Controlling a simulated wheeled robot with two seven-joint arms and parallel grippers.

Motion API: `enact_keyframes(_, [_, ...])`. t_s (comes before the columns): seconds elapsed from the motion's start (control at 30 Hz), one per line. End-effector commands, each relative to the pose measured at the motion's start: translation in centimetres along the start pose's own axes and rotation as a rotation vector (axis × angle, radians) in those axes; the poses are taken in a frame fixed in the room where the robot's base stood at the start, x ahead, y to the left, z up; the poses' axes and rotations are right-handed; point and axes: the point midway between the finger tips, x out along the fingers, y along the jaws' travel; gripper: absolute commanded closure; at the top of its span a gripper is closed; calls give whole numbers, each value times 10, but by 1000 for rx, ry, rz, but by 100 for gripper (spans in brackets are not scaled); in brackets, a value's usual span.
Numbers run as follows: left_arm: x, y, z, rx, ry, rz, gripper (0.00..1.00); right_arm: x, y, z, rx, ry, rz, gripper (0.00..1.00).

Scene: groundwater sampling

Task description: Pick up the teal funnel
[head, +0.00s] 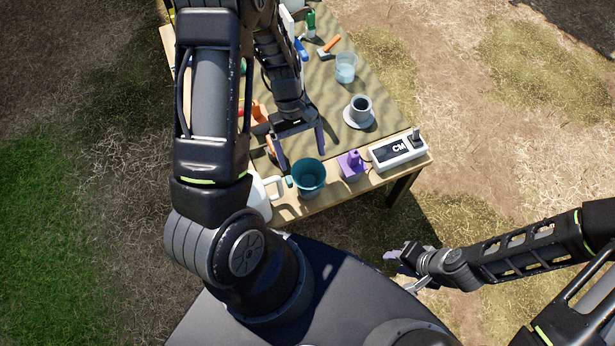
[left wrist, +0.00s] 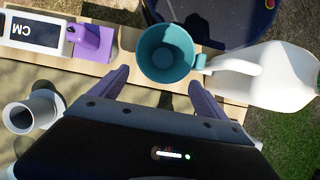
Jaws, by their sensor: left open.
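The teal funnel (head: 309,176) is at the near edge of the wooden table, its wide mouth facing up. In the left wrist view the funnel (left wrist: 165,52) shows a round rim and a small tab on its side towards the white jug. My left gripper (head: 301,157) is open and empty, just behind the funnel in the head view. In the left wrist view its two purple fingers (left wrist: 158,80) point towards the funnel, spread about as wide as it, and do not visibly touch it. My right gripper (head: 394,257) is off the table at the lower right; its jaws are unclear.
A white jug (head: 258,196) stands close beside the funnel. A grey cup on a saucer (head: 360,108), a clear beaker (head: 345,68) and tools lie farther back.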

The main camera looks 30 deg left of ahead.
Motion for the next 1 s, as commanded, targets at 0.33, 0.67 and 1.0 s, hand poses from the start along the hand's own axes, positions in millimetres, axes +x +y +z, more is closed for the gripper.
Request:
enact_keyframes(0.33, [20,0,0,1,-2,-2,14,4,2,0,0,0,0,64])
enact_keyframes(0.67, [26,0,0,1,1,0,14,4,2,0,0,0,0,64])
enact_keyframes(1.0, [61,-2,-2,1,-2,-3,14,14,5,0,0,0,0,64])
